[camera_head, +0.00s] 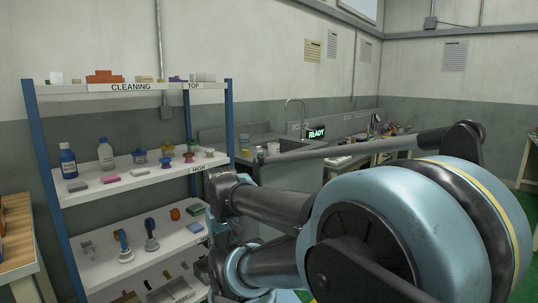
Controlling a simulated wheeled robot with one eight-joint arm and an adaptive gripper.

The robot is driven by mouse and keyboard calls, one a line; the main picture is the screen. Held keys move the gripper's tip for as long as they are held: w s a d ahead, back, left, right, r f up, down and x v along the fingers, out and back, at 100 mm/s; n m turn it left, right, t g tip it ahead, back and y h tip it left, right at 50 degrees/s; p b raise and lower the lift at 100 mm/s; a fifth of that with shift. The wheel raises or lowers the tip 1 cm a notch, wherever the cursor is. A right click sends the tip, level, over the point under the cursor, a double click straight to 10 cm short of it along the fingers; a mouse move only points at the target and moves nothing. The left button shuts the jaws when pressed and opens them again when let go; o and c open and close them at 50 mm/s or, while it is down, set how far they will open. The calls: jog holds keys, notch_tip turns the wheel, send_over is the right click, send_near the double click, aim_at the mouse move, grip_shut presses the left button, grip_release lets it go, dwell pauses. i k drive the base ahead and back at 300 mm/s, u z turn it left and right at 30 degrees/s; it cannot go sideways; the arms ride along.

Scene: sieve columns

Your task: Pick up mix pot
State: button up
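No thing is clearly recognizable as the mix pot. I cannot make out gripper fingers or anything held.
A blue-posted shelf unit (40,150) stands at left with bottles, sponges, brushes and trays. A grey counter (225,137) with a tap and a READY display (316,133) runs along the back wall. A wooden-topped table (18,235) is at far left. My arm hides much of the floor.

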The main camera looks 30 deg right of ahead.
aim_at(273, 147)
jog(key=i, duration=0.95)
jog(key=z, duration=0.05)
